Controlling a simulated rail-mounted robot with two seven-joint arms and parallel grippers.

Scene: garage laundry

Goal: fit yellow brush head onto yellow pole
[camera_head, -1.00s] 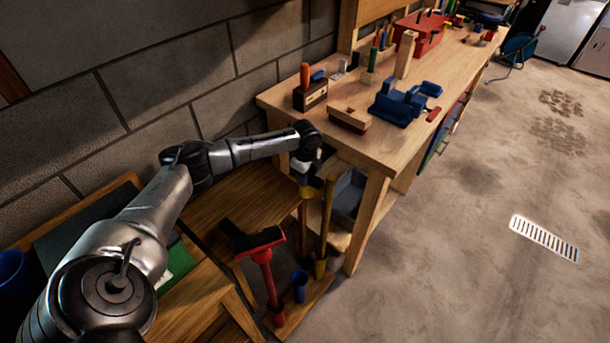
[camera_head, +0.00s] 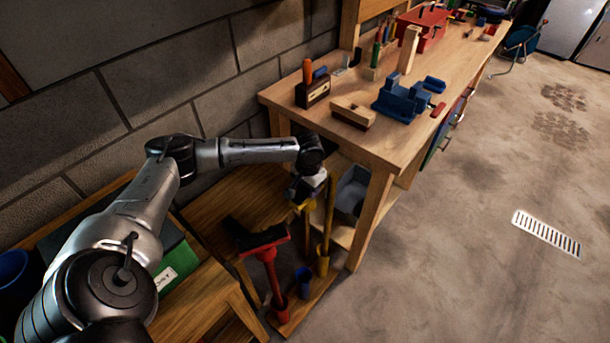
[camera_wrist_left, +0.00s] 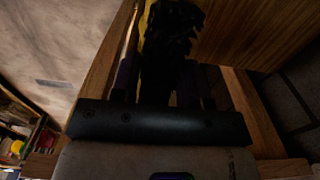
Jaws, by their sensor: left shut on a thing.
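My left gripper (camera_head: 305,194) is shut on the yellow brush head (camera_head: 307,205), low beside the workbench's near leg. In the left wrist view the brush head's black bristles (camera_wrist_left: 170,45) fill the space between the fingers, with a yellow edge showing. The yellow pole (camera_head: 328,225) stands upright in a holder on a low wooden rack, just right of the gripper in the head view. Whether the brush head touches the pole cannot be told. My right gripper is not in view.
A red pole with a red, black-bristled head (camera_head: 265,250) stands left of the yellow pole. Open floor lies beyond.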

